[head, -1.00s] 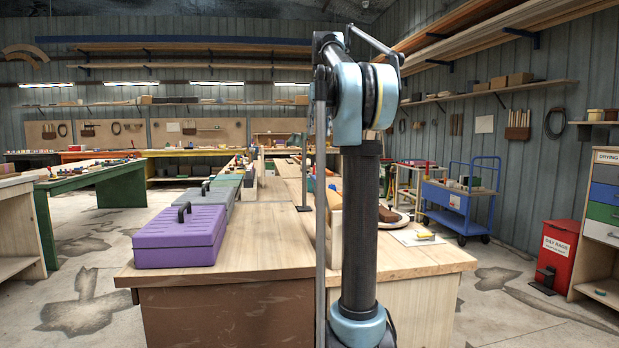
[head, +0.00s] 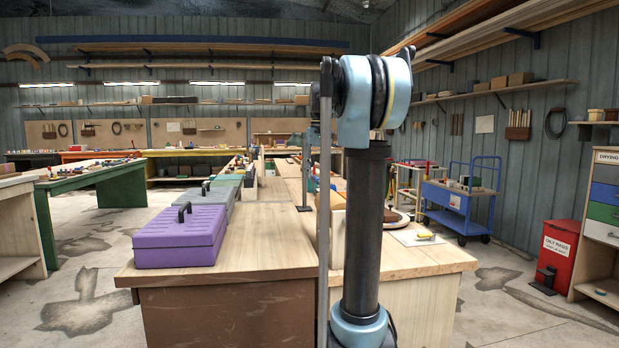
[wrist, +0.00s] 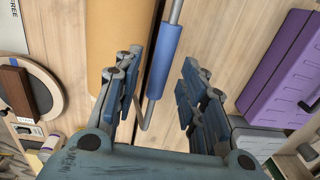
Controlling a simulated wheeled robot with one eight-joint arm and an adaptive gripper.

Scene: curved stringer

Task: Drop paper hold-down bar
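In the wrist view my gripper (wrist: 162,62) is open, with its two fingers spread left and right. A grey metal rod with a blue sleeve (wrist: 164,60), which looks like the hold-down bar's handle, shows between the fingers. The rod bends near its lower end. I see no finger closed on the sleeve; whether one touches it I cannot tell. A tan roll (wrist: 118,35), which looks like the paper, lies left of the rod. In the head view my arm hides the gripper and most of this area.
A purple toolbox (head: 180,238) stands on the wooden bench (head: 240,262), left of my arm; it also shows in the wrist view (wrist: 285,70). A blue cart (head: 460,205) and a red bin (head: 556,255) stand at the right. Open floor lies left of the bench.

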